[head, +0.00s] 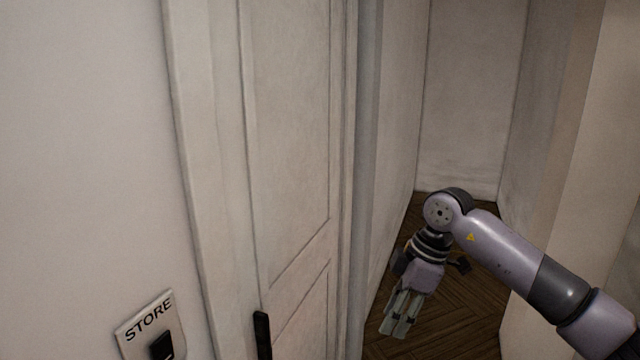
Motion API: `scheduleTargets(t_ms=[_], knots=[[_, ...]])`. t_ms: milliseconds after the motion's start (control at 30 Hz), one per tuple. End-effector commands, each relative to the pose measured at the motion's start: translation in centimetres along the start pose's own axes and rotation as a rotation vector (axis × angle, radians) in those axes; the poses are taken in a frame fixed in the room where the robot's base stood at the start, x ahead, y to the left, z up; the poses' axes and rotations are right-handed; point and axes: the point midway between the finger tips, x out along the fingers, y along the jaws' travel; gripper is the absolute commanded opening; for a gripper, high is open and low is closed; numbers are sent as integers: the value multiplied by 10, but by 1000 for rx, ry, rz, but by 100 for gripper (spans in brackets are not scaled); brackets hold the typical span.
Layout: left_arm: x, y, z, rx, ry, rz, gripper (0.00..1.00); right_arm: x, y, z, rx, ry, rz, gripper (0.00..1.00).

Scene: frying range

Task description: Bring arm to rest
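My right arm comes in from the right edge in the head view. Its gripper (400,312) hangs downward over the wooden floor, to the right of the panelled door. The two fingers lie near each other and nothing clear shows between them; at this size I cannot tell whether they are open or shut. My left gripper is not in view.
A pale panelled door (288,130) with a black handle (262,335) stands left of the arm. A wall switch (160,343) on a plate marked STORE is at lower left. Walls enclose a narrow passage with a dark wooden floor (462,325).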

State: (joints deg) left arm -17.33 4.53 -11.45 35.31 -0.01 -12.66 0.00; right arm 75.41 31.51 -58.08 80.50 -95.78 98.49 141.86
Motion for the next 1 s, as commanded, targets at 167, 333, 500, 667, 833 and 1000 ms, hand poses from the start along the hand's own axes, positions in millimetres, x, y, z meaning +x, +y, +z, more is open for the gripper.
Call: scheduleTargets(t_ms=[167,333,500,667,833,1000], knots=[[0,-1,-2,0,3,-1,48,24,4,18,-6,137,-47,35],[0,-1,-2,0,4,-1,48,65,8,4,-71,442,-73,35],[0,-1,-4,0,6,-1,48,108,27,12,-37,777,40,35],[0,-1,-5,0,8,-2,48,167,61,87,158,972,355,35],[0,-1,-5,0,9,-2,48,228,67,200,378,885,645,35],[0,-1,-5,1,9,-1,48,284,35,313,556,669,810,35]])
